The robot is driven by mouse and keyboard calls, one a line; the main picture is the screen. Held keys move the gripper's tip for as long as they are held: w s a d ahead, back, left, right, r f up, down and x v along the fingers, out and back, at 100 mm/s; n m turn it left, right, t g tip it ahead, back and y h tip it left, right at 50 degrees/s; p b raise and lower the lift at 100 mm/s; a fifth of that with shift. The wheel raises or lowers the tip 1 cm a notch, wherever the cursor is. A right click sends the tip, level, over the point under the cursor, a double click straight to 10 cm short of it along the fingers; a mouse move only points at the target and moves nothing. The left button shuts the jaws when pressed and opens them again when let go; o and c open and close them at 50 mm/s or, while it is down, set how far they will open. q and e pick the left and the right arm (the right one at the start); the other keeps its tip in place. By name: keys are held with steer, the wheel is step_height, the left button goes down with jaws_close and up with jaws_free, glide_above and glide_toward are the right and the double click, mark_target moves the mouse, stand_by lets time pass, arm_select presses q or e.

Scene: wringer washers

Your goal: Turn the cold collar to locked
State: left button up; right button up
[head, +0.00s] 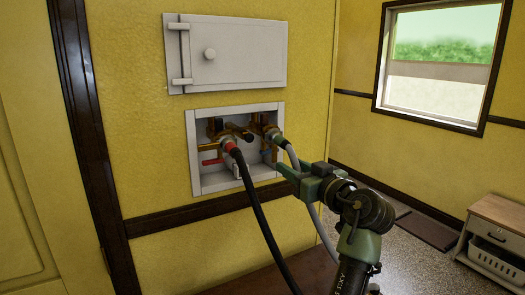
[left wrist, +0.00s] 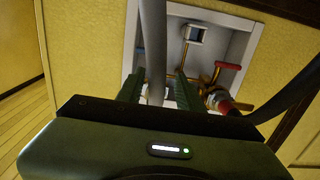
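The cold collar (head: 274,134) is at the top of the grey hose (head: 292,155), on the right brass valve in the recessed wall box. Its marking is too small to read. My left gripper (head: 284,173) is at the box's lower right edge, below the collar and apart from it. In the left wrist view, the two green fingers (left wrist: 160,92) stand apart, with the grey hose (left wrist: 154,45) showing between them. I cannot tell whether they touch it. The cold collar is not clear in that view. My right gripper is not in view.
The left valve carries a red collar (head: 229,145) with a black hose (head: 256,210); a red lever (head: 212,161) is beside it. The white box frame (head: 195,155) surrounds both valves closely. A cabinet with a basket (head: 495,258) stands far right.

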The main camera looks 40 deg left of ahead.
mark_target(276, 155)
arm_select(q)
steer(key=p+x, duration=0.1)
steer(key=x, duration=0.1)
steer(key=p+x, duration=0.1)
steer(key=x, duration=0.1)
steer(key=p+x, duration=0.1)
steer(key=x, duration=0.1)
steer(key=shift+r, duration=0.4)
steer(key=shift+w+a+f, duration=0.1)
steer(key=shift+w+a, duration=0.05)
steer(key=shift+a, duration=0.35)
jaws_close()
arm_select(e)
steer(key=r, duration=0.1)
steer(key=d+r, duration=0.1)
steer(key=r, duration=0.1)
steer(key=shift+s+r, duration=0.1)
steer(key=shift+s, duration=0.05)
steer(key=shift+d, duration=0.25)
